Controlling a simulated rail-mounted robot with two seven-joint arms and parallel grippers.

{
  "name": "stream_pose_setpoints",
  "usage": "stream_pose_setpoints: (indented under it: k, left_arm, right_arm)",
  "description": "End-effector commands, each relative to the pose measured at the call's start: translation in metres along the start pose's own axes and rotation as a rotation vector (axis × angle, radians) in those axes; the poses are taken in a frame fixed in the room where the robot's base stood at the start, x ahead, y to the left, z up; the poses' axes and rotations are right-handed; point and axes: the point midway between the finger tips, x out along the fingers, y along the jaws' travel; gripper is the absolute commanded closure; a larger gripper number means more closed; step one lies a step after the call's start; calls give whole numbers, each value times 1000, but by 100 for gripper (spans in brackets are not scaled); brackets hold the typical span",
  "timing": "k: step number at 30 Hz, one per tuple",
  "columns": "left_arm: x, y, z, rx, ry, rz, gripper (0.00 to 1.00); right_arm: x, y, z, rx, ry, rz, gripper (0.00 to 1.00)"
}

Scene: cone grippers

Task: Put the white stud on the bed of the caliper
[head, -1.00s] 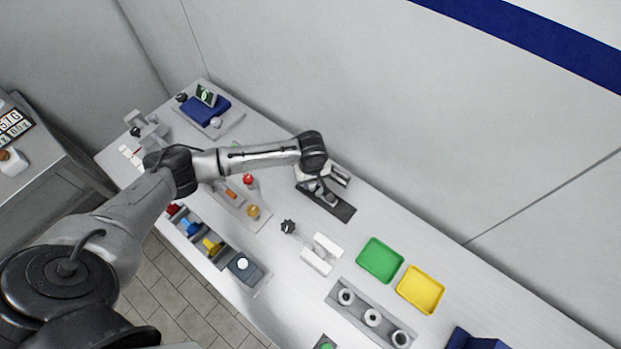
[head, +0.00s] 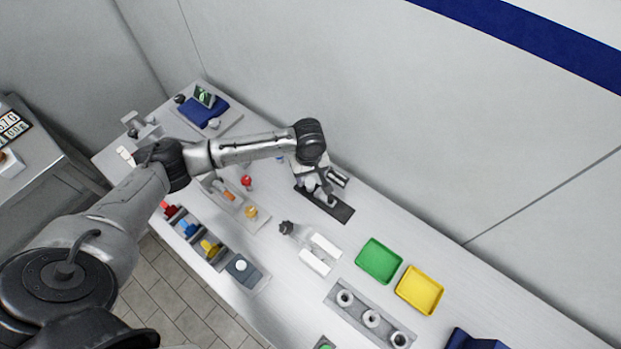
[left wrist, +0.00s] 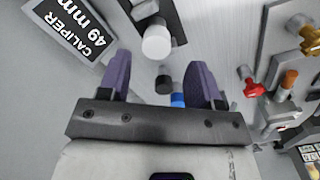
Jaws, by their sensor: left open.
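The white stud (left wrist: 156,42) appears in the left wrist view as a short white cylinder in front of the dark bed of the caliper (left wrist: 178,28). It overlaps the bed in the picture; contact with it is hard to judge. The caliper's display (left wrist: 75,30) reads 49 mm. In the head view the dark bed (head: 335,209) lies near the back edge of the bench. My left gripper (left wrist: 160,66) is open, its purple fingers apart with nothing gripped; the stud is beyond the fingertips. In the head view my wrist covers part of the caliper. My right gripper is not in view.
A black cylinder (left wrist: 163,84) and a blue one (left wrist: 178,100) show between the fingers in the wrist view. A red knob (left wrist: 254,88) is to the right. In the head view, green (head: 379,260) and yellow (head: 420,289) trays stand right of the caliper.

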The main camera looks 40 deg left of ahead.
Motion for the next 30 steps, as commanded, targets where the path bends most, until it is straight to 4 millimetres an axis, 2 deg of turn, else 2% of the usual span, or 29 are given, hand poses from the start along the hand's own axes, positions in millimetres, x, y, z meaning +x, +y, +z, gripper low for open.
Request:
stream_pose_setpoints:
  k: [1,6,12,19,27,30]
  left_arm:
    - [-13,1,0,1,1,4,42]
    - [-43,1,0,1,0,6,42]
    - [-65,2,0,1,-2,6,42]
    - [-74,2,0,1,-2,6,42]
    - [-74,2,1,1,-2,6,42]
    - [-71,3,7,27,-3,14,42]
  right_arm:
    - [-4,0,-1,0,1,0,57]
    - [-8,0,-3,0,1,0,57]
    - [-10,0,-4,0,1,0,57]
    - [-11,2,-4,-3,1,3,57]
    - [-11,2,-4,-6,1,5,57]
    - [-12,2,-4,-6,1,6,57]
